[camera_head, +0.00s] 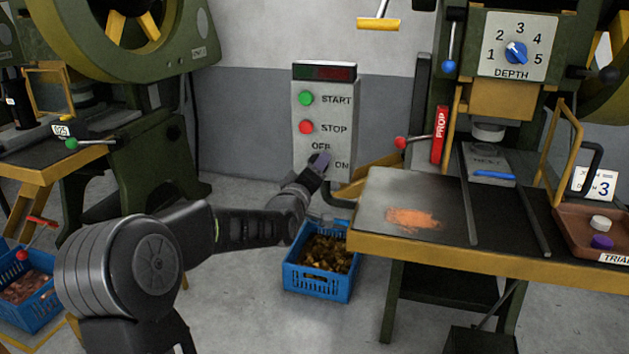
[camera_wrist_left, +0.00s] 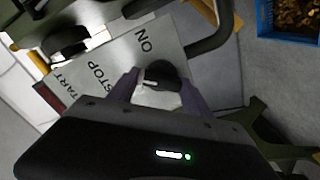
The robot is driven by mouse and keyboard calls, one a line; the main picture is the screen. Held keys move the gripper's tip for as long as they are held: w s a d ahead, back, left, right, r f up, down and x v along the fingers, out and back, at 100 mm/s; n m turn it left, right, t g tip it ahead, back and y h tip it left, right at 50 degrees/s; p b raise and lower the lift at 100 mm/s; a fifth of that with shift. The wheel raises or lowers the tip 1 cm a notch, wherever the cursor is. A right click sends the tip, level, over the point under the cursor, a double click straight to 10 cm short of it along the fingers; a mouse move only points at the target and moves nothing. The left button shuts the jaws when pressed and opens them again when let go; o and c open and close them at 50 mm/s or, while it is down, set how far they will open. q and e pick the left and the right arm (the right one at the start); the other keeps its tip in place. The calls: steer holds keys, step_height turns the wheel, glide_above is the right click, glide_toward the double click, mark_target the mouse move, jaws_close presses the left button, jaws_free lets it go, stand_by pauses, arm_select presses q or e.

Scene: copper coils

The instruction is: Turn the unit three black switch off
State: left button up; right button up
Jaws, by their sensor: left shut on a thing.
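The grey control box (camera_head: 312,92) has a green START button, a red STOP button and OFF and ON labels. The black switch (camera_wrist_left: 162,72) is a round dark knob low on its face. My left gripper (camera_head: 319,164) reaches the box at the OFF and ON labels and covers most of the switch in the head view. In the left wrist view my left gripper (camera_wrist_left: 155,88) has a finger on each side of the knob, shut on it. A white mark shows on the knob's left side in that view. I cannot tell the exact setting. The right gripper is out of view.
A blue crate (camera_head: 318,284) of scrap stands on the floor below the box. The press table (camera_head: 470,246) is to the right, with a sign (camera_head: 596,184) reading 3. Another green press (camera_head: 130,130) is on the left. A bent pipe (camera_wrist_left: 212,38) leaves the box.

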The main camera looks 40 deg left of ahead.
arm_select(q)
steer(key=shift+n+b, duration=3.35)
steer(key=shift+n, duration=0.25)
steer(key=o, duration=1.4)
steer(key=shift+c, duration=0.2)
steer(key=shift+s, duration=0.1)
